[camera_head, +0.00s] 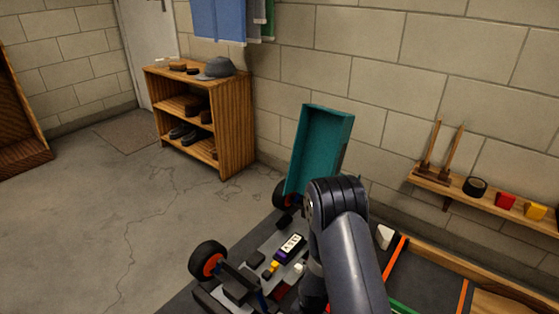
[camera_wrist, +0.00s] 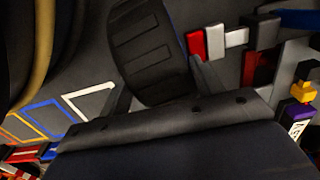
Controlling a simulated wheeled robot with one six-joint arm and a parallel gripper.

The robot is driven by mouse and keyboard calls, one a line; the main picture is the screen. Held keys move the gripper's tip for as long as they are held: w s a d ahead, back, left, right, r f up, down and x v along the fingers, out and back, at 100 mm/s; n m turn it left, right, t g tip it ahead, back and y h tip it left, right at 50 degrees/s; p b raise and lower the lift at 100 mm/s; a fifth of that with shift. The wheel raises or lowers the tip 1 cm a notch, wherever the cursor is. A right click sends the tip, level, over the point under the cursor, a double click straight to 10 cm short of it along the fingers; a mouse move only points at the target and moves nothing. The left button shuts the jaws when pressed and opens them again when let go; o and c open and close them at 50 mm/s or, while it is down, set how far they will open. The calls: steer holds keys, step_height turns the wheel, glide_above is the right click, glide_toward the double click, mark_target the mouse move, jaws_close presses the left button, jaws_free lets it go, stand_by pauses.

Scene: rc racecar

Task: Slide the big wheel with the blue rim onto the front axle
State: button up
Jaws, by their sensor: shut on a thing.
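My gripper (camera_wrist: 162,82) is shut on a big black wheel (camera_wrist: 150,48), with one finger on each side of its wide, grooved tread. Only a thin blue edge of its rim shows, at the upper right of the tyre. In the head view my arm hides the gripper and this wheel. The car chassis (camera_head: 268,255) lies below and left of my arm, with an orange-rimmed wheel (camera_head: 208,261) at its left and another (camera_head: 282,194) at its back. I cannot make out the front axle, and whether the held wheel touches anything is unclear.
A purple and white battery (camera_head: 290,248) sits on the chassis. A white block (camera_head: 384,237) and coloured outlines lie on the bench at right. A wall shelf (camera_head: 480,195) holds small items. The floor at left is clear.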

steer(key=shift+w+a, duration=0.1)
steer(key=shift+w+a+m+b, duration=0.3)
steer(key=shift+w+a+m, duration=0.55)
steer(key=shift+m, duration=0.05)
steer(key=shift+b, duration=0.35)
stand_by(1.2)
steer(key=shift+w+a, duration=1.1)
steer(key=shift+a, duration=0.35)
steer(key=shift+w+a, duration=1.1)
steer(key=shift+a, duration=0.3)
stand_by(0.4)
steer(key=o, duration=1.5)
step_height(320, 180, up, 11)
steer(key=p, duration=0.4)
